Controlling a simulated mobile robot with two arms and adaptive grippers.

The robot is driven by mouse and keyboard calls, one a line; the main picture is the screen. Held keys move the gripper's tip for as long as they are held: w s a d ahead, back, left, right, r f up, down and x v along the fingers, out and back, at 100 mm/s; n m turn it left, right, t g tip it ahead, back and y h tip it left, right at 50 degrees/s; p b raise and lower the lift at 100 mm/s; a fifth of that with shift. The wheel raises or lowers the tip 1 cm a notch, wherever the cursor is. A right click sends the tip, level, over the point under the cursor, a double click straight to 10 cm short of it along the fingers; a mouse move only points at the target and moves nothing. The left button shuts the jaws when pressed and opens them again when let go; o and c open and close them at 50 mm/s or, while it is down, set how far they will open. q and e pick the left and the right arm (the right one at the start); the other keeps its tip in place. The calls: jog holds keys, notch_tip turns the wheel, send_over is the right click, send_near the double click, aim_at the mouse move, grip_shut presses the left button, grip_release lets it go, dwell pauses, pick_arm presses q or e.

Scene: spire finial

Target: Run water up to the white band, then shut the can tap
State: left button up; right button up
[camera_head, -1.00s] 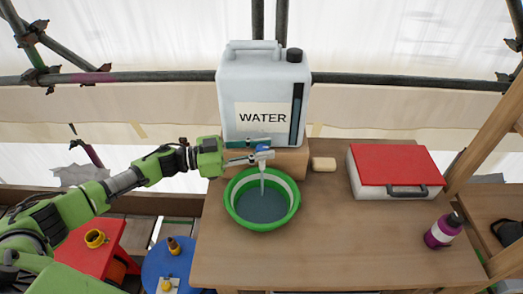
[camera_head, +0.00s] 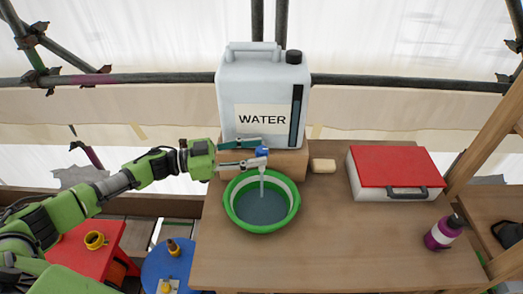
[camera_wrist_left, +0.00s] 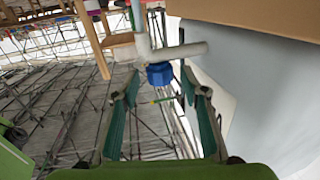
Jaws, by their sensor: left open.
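The white can marked WATER (camera_head: 262,95) stands on a wooden block (camera_head: 290,163). Its pale tap with a blue part (camera_head: 262,152) juts out in front. A thin stream runs from the tap into the green basin (camera_head: 232,212). Dark water (camera_head: 262,208) covers the basin's floor, and the white band (camera_head: 290,192) shows around it; I cannot tell exactly how close the water's edge is. My left gripper (camera_head: 257,153) is open, its fingers either side of the tap. In the left wrist view the blue part (camera_wrist_left: 159,74) sits between the spread fingertips. My right gripper is not in view.
A tan block (camera_head: 323,165) lies right of the wooden block. A red-lidded white case (camera_head: 370,180) and a purple bottle (camera_head: 440,234) stand further right. A red stool (camera_head: 75,250) and a blue stool (camera_head: 165,265) stand left of the table. The table's front middle is clear.

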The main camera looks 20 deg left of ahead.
pick_arm(q)
jog(key=v, duration=0.9)
jog(key=shift+a, duration=0.3)
jog(key=shift+s, duration=0.15)
